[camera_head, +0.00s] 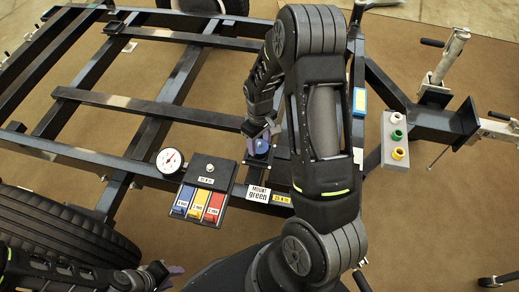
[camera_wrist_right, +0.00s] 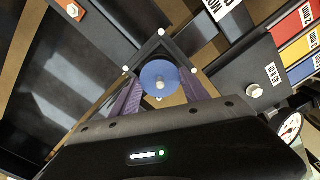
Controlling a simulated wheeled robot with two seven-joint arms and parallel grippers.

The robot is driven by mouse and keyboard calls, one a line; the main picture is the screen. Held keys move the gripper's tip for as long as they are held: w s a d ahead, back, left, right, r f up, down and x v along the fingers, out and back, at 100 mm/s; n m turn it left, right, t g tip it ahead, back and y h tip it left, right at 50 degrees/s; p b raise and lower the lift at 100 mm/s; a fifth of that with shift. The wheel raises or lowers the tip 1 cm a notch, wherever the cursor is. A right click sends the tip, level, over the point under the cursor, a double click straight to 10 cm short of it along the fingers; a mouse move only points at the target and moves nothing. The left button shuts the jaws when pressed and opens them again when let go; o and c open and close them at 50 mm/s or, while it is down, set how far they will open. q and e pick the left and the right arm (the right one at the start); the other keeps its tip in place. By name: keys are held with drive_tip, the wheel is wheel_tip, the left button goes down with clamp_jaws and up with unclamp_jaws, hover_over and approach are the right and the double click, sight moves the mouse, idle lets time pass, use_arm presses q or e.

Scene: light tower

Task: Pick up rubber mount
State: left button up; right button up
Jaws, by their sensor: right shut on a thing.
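A blue round piece, apparently a rubber mount (camera_wrist_right: 158,76), sits between the purple fingers of my right gripper (camera_wrist_right: 160,90) in the right wrist view. My right gripper is shut on it. In the head view the blue mount (camera_head: 262,147) shows just below my right gripper (camera_head: 262,130), over the dark frame; I cannot tell whether it still touches the plate below. White, green (camera_head: 397,134) and yellow ring-shaped pieces sit on a grey block (camera_head: 393,160) at the right. My left gripper (camera_head: 168,277) is low at the left, apart from the mounts; its opening is unclear.
A "MOUNT green" label (camera_head: 258,193) lies near the blue mount. The dark trailer frame (camera_head: 150,105) spans the left, with a tyre (camera_head: 60,235) below.

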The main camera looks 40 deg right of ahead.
sight(259, 142)
drive_tip(key=shift+c, duration=0.5)
drive_tip(key=shift+r, duration=0.15)
drive_tip(key=shift+r, duration=0.3)
wheel_tip(259, 142, up, 9)
drive_tip(key=shift+r+p, duration=0.1)
drive_tip(key=shift+p, duration=0.9)
